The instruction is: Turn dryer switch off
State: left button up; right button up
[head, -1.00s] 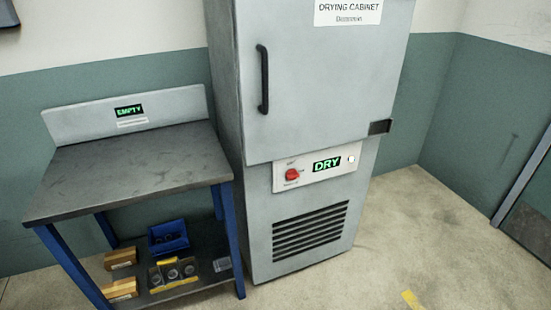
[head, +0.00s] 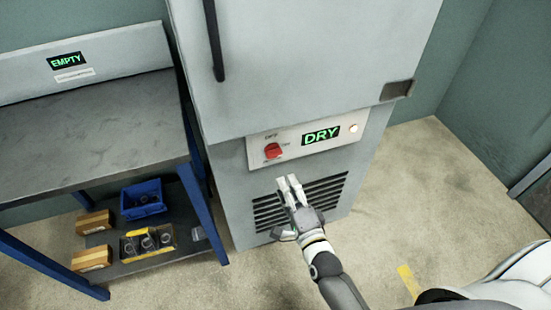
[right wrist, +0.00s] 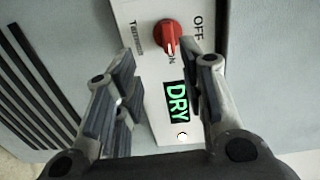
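The dryer switch is a red rotary knob (head: 273,151) on the white control panel (head: 258,162) of the drying cabinet (head: 290,70). In the right wrist view the knob (right wrist: 168,36) shows between and just beyond my fingers, its pale mark toward "ON"; "OFF" is printed to the right. The green display (head: 321,136) reads "DRY", and a small lamp (head: 353,128) beside it is lit white. My right gripper (head: 290,182) is open and empty, below the knob in the head view and apart from it. My left gripper is not in view.
A workbench (head: 90,125) with an "EMPTY" sign (head: 66,61) stands left of the cabinet. Its lower shelf holds a blue bin (head: 143,199), a yellow-edged tray (head: 122,249) and cardboard boxes (head: 92,258). The cabinet's black handle (head: 214,45) is above the panel.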

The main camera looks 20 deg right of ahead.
aim_at(275, 157)
jog(key=w, duration=0.7)
jog(key=w+r, duration=0.1)
jog(key=w, duration=0.3)
grip_shut()
